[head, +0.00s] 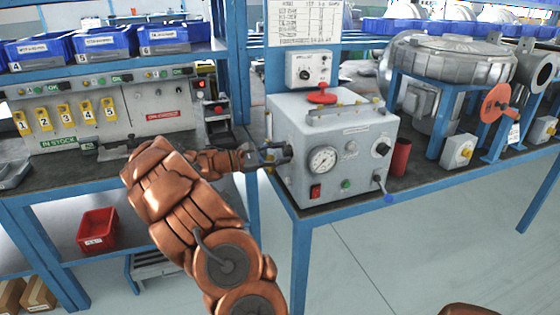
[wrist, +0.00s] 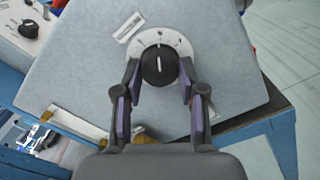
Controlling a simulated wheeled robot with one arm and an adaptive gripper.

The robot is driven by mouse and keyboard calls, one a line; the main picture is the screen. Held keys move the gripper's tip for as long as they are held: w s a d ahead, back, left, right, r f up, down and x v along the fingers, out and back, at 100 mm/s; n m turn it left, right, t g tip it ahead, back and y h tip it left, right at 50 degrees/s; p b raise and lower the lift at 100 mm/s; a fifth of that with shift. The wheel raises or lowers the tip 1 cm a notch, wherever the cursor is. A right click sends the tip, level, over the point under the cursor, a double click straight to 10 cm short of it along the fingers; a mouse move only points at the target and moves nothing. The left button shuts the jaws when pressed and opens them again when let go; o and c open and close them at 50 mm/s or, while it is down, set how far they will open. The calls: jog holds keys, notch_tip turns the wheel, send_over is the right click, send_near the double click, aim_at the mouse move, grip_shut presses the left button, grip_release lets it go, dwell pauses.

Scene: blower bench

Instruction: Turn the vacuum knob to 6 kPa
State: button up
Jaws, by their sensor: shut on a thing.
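The grey vacuum unit (head: 335,135) stands on the blue bench, with a round gauge (head: 323,160) on its front. The gauge reading is too small to tell. My gripper (head: 284,152) is at the unit's left side. In the wrist view my gripper (wrist: 158,72) is shut on a black knob (wrist: 158,66), one finger on each side. The knob sits on a pale scale disc on a flat grey panel (wrist: 85,75). Its white pointer line points nearly straight up in that view. The scale marks and the label beside it are unreadable.
A red mushroom-shaped part (head: 322,96) tops the unit. A control box (head: 308,69) hangs behind.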

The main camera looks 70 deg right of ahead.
jog(key=shift+m, duration=0.3)
jog(key=o, duration=1.1)
jog(key=shift+o, duration=0.2)
jog(key=v, duration=1.2)
